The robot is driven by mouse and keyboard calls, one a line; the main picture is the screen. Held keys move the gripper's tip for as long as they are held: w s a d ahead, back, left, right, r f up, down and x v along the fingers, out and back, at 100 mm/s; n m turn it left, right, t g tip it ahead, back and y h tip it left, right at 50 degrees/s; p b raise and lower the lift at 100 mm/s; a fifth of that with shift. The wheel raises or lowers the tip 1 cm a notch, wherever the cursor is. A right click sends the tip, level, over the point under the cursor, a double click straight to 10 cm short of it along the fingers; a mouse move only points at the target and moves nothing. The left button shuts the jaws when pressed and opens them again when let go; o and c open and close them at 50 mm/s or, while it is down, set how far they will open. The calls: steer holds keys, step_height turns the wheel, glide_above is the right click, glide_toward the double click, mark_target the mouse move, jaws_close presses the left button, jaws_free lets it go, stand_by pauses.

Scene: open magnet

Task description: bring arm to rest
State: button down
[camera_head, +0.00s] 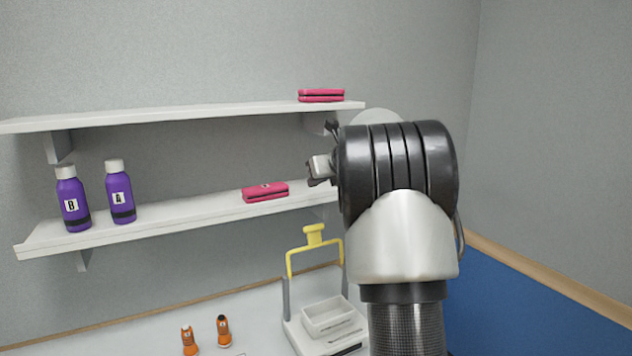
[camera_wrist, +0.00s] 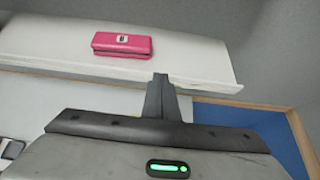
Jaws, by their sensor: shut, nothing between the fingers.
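My gripper (camera_wrist: 160,82) shows in the wrist view with its fingers together and nothing between them. It points toward the front edge of a white shelf. In the head view my arm stands upright right of centre and bends at the top, hiding most of the gripper and the right end of the shelves. A pink case (camera_head: 265,192) lies on the lower shelf (camera_head: 180,216), left of the arm. A pink case (camera_wrist: 122,45) also lies on the shelf in the wrist view, above and left of the fingertips and apart from them.
The upper shelf (camera_head: 180,115) bears pink cases (camera_head: 321,95). Two purple bottles, B (camera_head: 72,200) and A (camera_head: 120,192), stand on the lower shelf's left. Below are a magnet device with a yellow handle (camera_head: 314,240), a white tray (camera_head: 328,318) and orange items (camera_head: 222,332). A wall is at right.

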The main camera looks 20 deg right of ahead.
stand_by(0.3)
steer(key=s+a+r+n+g+y, duration=0.2)
steer(key=s+a+n+g, duration=0.1)
steer(key=s+a+n, duration=1.6)
steer(key=s+a+f+n+g, duration=0.1)
steer(key=s+f+n, duration=0.2)
steer(key=s+n, duration=0.2)
steer(key=s+a+f+n+g+h, duration=0.1)
steer(key=s+f+n, duration=0.3)
steer(key=s, duration=0.8)
steer(key=s+a+f+n+h, duration=0.1)
steer(key=s+a+f+n, duration=0.1)
steer(key=s+n, duration=0.5)
steer(key=shift+s+a+f+n+g, duration=0.3)
steer(key=shift+s+a+f+g, duration=0.1)
steer(key=shift+s+f, duration=0.5)
